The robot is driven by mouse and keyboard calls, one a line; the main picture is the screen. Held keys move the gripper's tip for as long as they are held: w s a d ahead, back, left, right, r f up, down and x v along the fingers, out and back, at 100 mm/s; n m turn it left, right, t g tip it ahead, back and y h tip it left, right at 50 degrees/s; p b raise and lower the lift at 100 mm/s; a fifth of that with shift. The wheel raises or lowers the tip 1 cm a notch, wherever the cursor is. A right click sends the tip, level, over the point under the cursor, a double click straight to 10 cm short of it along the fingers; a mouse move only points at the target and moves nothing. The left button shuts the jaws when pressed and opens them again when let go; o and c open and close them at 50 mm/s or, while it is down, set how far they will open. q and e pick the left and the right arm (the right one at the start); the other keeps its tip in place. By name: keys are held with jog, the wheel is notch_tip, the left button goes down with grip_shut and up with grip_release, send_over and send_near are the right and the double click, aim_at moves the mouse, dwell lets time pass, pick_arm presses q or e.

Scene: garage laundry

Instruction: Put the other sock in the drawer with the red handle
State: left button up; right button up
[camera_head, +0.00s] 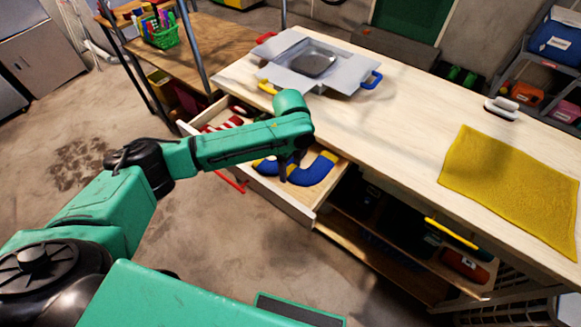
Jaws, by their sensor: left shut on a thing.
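The drawer with the red handle (230,182) is pulled out from under the wooden worktop. A blue sock with yellow patches (315,172) lies curved at the right part of the drawer, over its inside. A red-and-white striped sock (222,124) lies at the drawer's left end. My left gripper (287,172) reaches over the drawer and is shut on the blue sock; the arm hides part of the drawer and the fingertips are small and dark. My right gripper is not in view.
On the worktop (400,130) stand a grey flapped box (318,62), a yellow cloth (515,190) and a white-handled brush-like item (502,108). A yellow handle (451,233) shows below the worktop's front edge.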

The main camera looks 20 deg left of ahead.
pick_arm(q)
jog(key=shift+f, duration=0.35)
jog(key=shift+f, duration=0.2)
jog(key=shift+f, duration=0.35)
jog(key=o, duration=1.3)
jog(key=shift+o, duration=0.2)
jog(key=shift+r, duration=0.1)
